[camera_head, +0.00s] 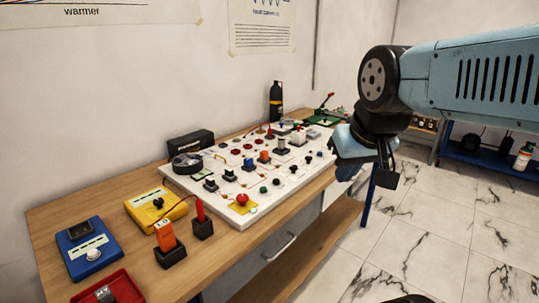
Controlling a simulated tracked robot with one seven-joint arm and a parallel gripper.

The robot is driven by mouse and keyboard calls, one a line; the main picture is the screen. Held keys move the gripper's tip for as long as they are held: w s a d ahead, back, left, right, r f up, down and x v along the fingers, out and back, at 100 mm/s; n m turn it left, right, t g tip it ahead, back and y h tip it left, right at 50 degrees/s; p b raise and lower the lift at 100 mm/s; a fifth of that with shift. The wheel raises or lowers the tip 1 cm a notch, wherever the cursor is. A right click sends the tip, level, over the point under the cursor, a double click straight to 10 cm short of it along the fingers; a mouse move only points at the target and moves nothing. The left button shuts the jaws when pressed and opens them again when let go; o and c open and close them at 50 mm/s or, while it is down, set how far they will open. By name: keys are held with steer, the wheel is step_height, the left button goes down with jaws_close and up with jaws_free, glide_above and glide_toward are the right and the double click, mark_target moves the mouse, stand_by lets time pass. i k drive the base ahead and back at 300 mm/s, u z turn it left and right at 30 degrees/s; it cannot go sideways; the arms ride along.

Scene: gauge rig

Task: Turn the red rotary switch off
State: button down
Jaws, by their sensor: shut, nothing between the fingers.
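A white panel board (213,200) lies on the wooden table with many small knobs, buttons and switches. A red mushroom-shaped knob (242,199) sits on a yellow square at its near corner. Several small red round parts, one of them here (234,151), sit toward the back of the board. At this size I cannot tell which red part is the rotary switch or how it is turned. My gripper (345,170) is shut and empty, beyond the board's right edge and apart from the red parts. Its fingertips are dark and partly hidden.
A blue box (90,252), a yellow box (160,204), a red tray (108,290) and an orange meter (166,236) in a black holder stand on the left of the table. A black bottle (276,101) stands at the back.

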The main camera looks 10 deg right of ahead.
mark_target(243, 198)
steer(key=z, duration=0.85)
steer(key=k, duration=1.1)
steer(key=u, duration=0.9)
steer(key=i, duration=1.05)
